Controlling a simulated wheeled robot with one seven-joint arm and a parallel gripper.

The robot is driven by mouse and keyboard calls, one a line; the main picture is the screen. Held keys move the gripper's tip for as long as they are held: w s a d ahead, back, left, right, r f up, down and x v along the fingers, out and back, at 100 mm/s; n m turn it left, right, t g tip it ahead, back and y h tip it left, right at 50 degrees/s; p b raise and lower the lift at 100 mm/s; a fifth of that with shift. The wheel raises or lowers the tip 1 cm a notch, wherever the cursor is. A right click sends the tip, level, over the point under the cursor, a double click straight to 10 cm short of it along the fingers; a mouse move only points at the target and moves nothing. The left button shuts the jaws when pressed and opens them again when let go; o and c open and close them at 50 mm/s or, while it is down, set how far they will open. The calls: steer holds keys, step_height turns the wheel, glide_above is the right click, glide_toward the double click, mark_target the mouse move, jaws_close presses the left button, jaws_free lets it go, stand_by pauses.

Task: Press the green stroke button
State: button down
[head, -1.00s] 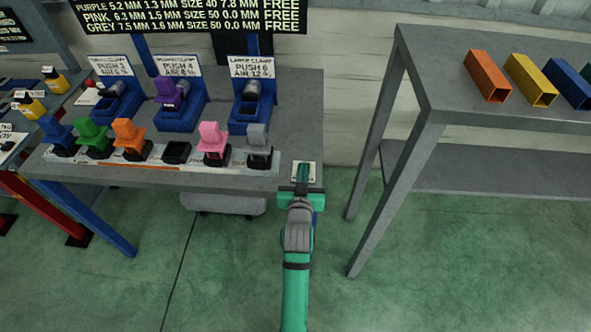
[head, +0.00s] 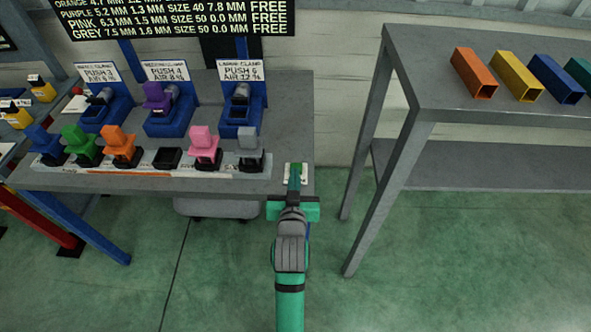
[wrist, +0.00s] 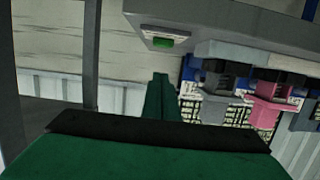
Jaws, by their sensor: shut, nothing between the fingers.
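The green stroke button (wrist: 164,42) is a small green block on a pale plate (wrist: 148,36), seen upper middle in the wrist view. In the head view the plate (head: 303,178) sits at the right front corner of the grey bench, with the button's green (head: 297,167) showing at my fingertips. My green gripper (head: 295,182) is shut and empty, pointing at the plate. In the wrist view its closed fingertips (wrist: 160,77) appear below the button with a visible gap in the picture. Contact is not visible.
Left of the plate, a row of colored blocks includes a grey one (head: 249,145) and a pink one (head: 204,145). Blue clamp stands (head: 243,110) stand behind. A grey table (head: 430,85) with colored tubes (head: 474,72) is on the right. Green floor lies between.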

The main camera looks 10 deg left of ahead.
steer(key=shift+v, duration=2.2)
steer(key=shift+r, duration=0.1)
steer(key=s+d+f+m+h, duration=0.1)
steer(key=s+d+f, duration=0.35)
steer(key=s, duration=0.45)
steer(key=s+d+f+h, duration=0.1)
steer(key=s+d+f, duration=0.2)
steer(key=s+f, duration=0.35)
steer(key=s+d+r, duration=0.1)
steer(key=s+d, duration=0.1)
steer(key=s, duration=0.7)
steer(key=s+d+r+m+h, duration=0.1)
steer(key=s+d+r, duration=0.1)
steer(key=s, duration=0.8)
